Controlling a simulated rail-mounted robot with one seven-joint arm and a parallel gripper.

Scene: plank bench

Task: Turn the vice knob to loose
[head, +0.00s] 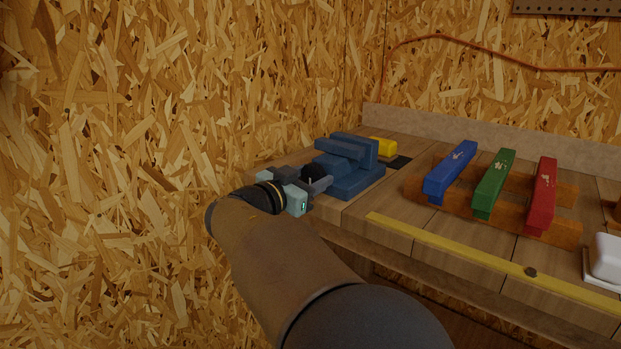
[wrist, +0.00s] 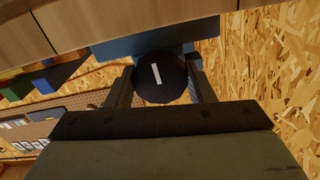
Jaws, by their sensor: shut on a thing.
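The blue vice (head: 348,165) stands at the left end of the plank bench, close to the chipboard wall. Its round black knob (wrist: 160,78) faces the wrist camera and bears a white line mark, tilted slightly from upright in that view. In the head view the knob (head: 312,172) is partly hidden by my gripper. My gripper (head: 322,184) is at the front of the vice, and in the wrist view its two fingers (wrist: 160,85) stand on either side of the knob, shut on it.
A blue bar (head: 450,172), a green bar (head: 494,184) and a red bar (head: 541,196) lie across wooden rails to the right. A yellow block (head: 383,147) sits behind the vice. A yellow strip (head: 480,257) runs along the bench front. The chipboard wall is close on the left.

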